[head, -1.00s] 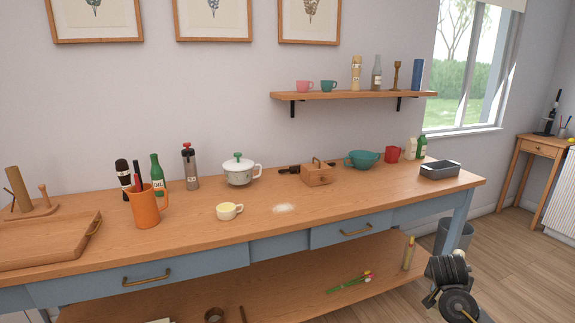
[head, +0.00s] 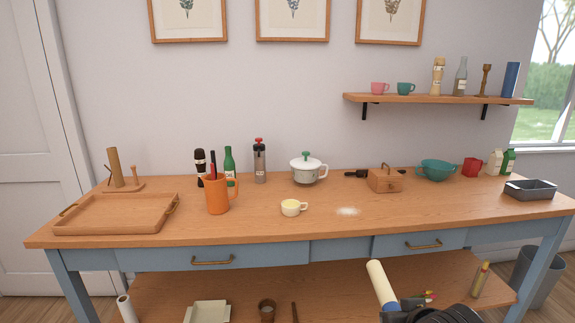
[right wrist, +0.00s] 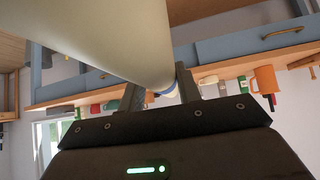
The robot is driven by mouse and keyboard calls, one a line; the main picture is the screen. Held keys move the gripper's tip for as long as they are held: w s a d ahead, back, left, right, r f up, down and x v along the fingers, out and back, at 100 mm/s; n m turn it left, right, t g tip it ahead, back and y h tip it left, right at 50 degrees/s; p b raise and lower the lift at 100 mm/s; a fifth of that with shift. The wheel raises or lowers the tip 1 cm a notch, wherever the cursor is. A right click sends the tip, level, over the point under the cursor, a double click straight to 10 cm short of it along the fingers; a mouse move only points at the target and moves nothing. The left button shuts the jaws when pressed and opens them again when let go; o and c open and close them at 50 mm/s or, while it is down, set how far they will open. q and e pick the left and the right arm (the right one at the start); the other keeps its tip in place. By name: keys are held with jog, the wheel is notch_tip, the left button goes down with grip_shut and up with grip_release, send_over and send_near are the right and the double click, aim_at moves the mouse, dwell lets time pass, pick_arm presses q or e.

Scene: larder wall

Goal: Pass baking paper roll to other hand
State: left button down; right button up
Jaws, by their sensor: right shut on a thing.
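The baking paper roll (head: 380,284) is a cream cylinder at the bottom of the head view, right of centre. It stands tilted up and to the left in front of the table's lower shelf. My right gripper (head: 398,306) is shut on its lower end. In the right wrist view, the roll (right wrist: 112,38) fills the upper left, and its end, with a blue edge, sits between the fingers of the right gripper (right wrist: 160,90). My left gripper is not in view.
The wooden table (head: 260,228) spans the head view. A wooden tray (head: 75,228), an orange jug (head: 218,198) and a cream cup (head: 292,208) stand on it. A white roll (head: 126,308) and a pale square dish (head: 207,312) show on the lower shelf.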

jog(key=shift+s+a+r, duration=0.15)
jog(key=shift+s+a, duration=0.05)
jog(key=shift+a, duration=0.05)
